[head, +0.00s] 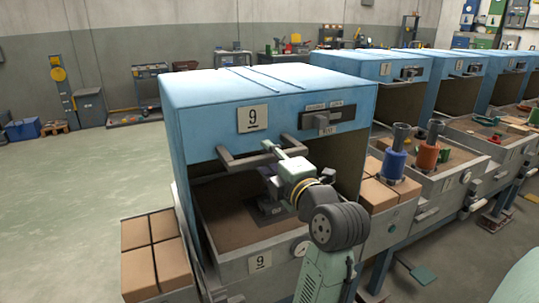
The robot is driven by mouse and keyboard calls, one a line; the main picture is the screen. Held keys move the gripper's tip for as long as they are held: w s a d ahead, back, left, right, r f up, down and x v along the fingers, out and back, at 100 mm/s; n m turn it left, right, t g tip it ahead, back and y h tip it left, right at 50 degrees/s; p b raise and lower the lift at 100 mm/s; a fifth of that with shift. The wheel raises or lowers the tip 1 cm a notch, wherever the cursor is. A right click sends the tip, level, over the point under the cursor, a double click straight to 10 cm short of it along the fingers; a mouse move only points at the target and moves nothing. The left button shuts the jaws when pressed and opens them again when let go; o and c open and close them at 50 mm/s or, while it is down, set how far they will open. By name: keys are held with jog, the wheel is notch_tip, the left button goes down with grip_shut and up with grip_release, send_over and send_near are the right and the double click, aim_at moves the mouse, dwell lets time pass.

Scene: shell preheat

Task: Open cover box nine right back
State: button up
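Box nine has a blue cover (210,120) with a white "9" plate (252,119) on its front. A grey-brown bar handle (235,160) sticks out below that plate. Under the cover's front edge there is a gap, and the brown inside of the box (225,215) shows through it. A second "9" plate (260,262) is on the grey lower front. My gripper (272,165) is at the handle, in front of the opening. My wrist hides part of the handle and the inside. Whether the fingers touch or grip the bar is not clear.
Brown blocks stand in a tray (152,245) at the left and in another (388,193) at the right. Blue (397,155) and orange (429,148) cylinders stand further right. More blue-covered boxes (395,70) continue rightward. The floor at the left is open.

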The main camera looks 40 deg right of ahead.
jog(key=shift+c, duration=0.6)
grip_shut()
dwell(0.4)
